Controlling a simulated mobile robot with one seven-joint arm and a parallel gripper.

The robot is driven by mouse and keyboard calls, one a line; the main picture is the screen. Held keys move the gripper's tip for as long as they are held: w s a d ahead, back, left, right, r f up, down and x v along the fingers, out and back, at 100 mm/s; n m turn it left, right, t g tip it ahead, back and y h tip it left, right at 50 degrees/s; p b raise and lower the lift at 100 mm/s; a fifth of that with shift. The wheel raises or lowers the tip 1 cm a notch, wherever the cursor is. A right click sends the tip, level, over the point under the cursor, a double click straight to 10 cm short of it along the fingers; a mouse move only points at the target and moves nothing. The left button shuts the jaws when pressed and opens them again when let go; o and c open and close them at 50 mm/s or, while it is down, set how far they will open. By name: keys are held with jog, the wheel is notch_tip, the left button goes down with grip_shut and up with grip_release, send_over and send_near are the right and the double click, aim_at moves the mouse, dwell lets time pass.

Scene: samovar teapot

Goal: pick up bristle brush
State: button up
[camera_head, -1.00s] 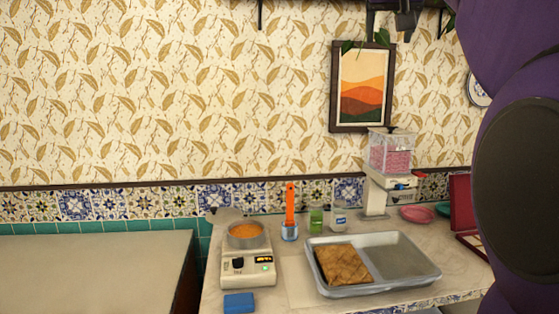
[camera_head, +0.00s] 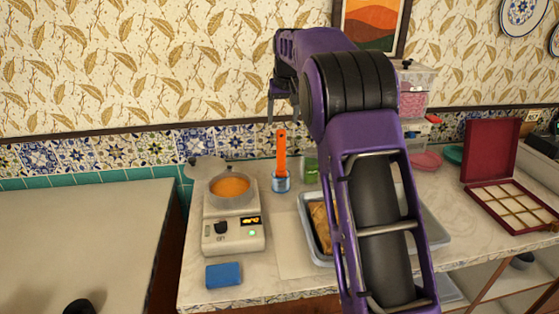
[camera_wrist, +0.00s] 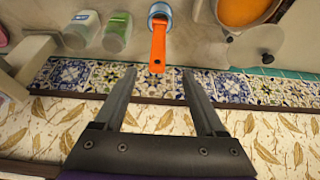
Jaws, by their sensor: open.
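The bristle brush (camera_head: 281,152) stands upright with its long orange handle up, in a small blue-rimmed cup (camera_head: 281,186) on the counter; its bristles are hidden inside the cup. In the wrist view the orange handle (camera_wrist: 158,50) points toward me from the cup (camera_wrist: 160,9). My gripper (camera_head: 279,118) is open and empty, above the handle in the head view. In the wrist view my gripper (camera_wrist: 158,73) has its two fingers on either side of the line of the handle's end, with the cup beyond them. I cannot tell the exact depth between fingers and handle.
Left of the cup is a hot plate (camera_head: 233,233) with a pan of orange contents (camera_head: 230,188). A blue sponge (camera_head: 223,274) lies in front. A green-labelled jar (camera_head: 311,168) stands close right of the cup. A metal tray (camera_head: 433,232) is partly behind my arm.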

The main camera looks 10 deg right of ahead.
aim_at(281, 146)
jog(key=x, duration=1)
jog(key=shift+x, duration=2.7)
jog(key=shift+s+d, duration=0.15)
jog(key=shift+s, duration=0.05)
grip_shut()
